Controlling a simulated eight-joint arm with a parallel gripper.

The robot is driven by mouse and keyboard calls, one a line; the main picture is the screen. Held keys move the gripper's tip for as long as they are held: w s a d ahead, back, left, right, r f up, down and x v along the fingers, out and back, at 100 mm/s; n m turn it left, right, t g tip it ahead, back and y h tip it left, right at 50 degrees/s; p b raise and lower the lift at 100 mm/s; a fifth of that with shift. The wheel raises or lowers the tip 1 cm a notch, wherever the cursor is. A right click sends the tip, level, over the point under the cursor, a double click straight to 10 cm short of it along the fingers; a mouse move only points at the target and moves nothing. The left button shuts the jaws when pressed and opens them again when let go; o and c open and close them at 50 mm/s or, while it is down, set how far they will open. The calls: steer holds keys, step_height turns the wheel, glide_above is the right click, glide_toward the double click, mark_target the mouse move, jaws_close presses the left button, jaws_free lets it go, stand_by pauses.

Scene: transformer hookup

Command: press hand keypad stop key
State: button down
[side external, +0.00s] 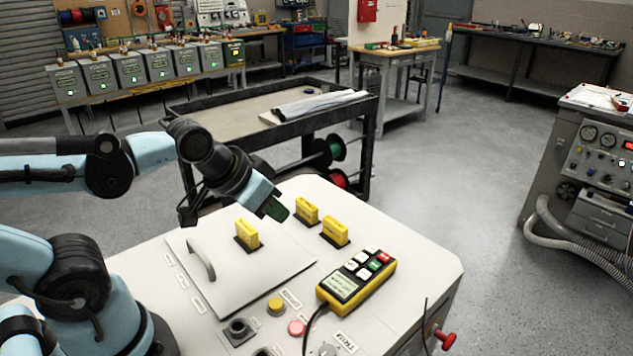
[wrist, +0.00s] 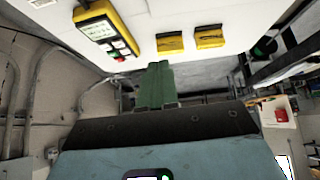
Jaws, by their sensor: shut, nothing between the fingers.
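The hand keypad (side external: 349,297) lies on the pale console top, yellow and black with a small display, white keys, a green key (side external: 383,257) and a red key (side external: 375,265). Key lettering is too small to read. The keypad (wrist: 83,16) also shows at the upper left of the wrist view, its red key (wrist: 120,58) near the lower end. My gripper (side external: 275,208) is shut and empty, its green fingers together, above the console's far side. It is up and left of the keypad, apart from it. The fingers (wrist: 155,85) also show in the wrist view.
A grey handle (side external: 201,258) rises from the plate.

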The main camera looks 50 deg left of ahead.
steer(key=w+d+r+n+h, duration=0.1)
steer(key=w+d+r+n, duration=0.1)
steer(key=w+d, duration=0.35)
steer(key=n+t+h, duration=0.2)
steer(key=n, duration=0.1)
glide_above(379, 257)
steer(key=f, duration=0.2)
steer(key=shift+d+r, duration=0.1)
steer(key=shift+r, duration=0.1)
steer(key=shift+f, duration=0.1)
steer(key=shift+f, duration=4.3)
steer(key=shift+f, duration=0.1)
steer(key=shift+f, duration=0.35)
